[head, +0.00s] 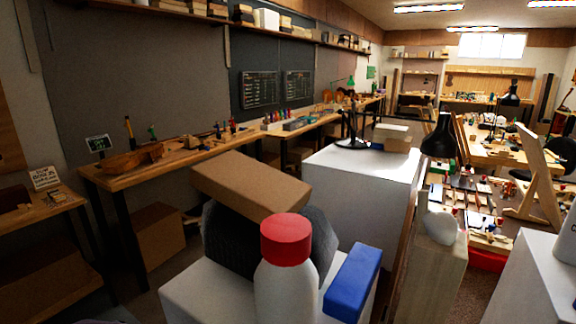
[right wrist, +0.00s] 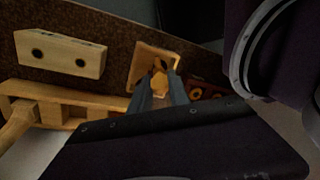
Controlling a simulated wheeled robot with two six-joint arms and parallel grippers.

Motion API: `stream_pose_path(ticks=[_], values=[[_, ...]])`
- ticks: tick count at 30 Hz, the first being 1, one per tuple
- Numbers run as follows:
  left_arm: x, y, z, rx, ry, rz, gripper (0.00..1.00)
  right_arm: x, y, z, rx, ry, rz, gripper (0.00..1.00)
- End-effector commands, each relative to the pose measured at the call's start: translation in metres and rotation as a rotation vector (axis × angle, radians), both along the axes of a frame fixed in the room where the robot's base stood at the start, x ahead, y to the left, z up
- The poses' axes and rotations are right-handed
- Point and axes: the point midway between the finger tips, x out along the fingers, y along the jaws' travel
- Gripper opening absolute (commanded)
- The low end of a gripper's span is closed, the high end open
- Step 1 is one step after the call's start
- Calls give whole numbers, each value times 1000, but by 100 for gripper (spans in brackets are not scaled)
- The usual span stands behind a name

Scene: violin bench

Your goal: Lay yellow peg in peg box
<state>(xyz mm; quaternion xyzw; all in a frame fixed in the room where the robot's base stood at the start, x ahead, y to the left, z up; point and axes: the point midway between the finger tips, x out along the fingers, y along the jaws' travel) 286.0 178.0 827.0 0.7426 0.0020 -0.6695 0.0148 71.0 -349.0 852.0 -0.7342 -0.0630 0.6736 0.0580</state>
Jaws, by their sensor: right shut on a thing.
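My right gripper (right wrist: 161,78) shows in the right wrist view, its two grey fingers close together. It is shut on a small orange-yellow piece, the yellow peg (right wrist: 161,65), mostly hidden by the fingertips. The fingertips are over a small square, open wooden box (right wrist: 139,63), which looks like the peg box. I cannot tell whether the peg touches its floor. My left gripper is in neither view, and the head view shows neither the peg nor the box.
In the right wrist view, a pale wooden block with two dark holes (right wrist: 61,54) lies left of the box, and a slotted wooden piece (right wrist: 66,100) lies nearer. A reddish-brown part with round holes (right wrist: 205,91) is right of the fingers. In the head view, a red-capped white bottle (head: 286,290) stands close.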

Motion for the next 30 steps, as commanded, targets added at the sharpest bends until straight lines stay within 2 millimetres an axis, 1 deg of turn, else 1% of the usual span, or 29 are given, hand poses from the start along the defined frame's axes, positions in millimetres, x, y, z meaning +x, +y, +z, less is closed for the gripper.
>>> stream_pose_path(ticks=[17,23,24,26,27,30], values=[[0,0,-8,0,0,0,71,0,0,-9,0,0,0,0],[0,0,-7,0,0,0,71,0,0,-9,0,0,0,0],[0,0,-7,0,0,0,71,0,0,-9,0,0,0,25],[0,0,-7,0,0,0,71,0,0,-9,0,0,0,42],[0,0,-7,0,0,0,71,0,0,-9,0,0,0,48],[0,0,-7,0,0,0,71,0,0,-9,0,0,0,48]])
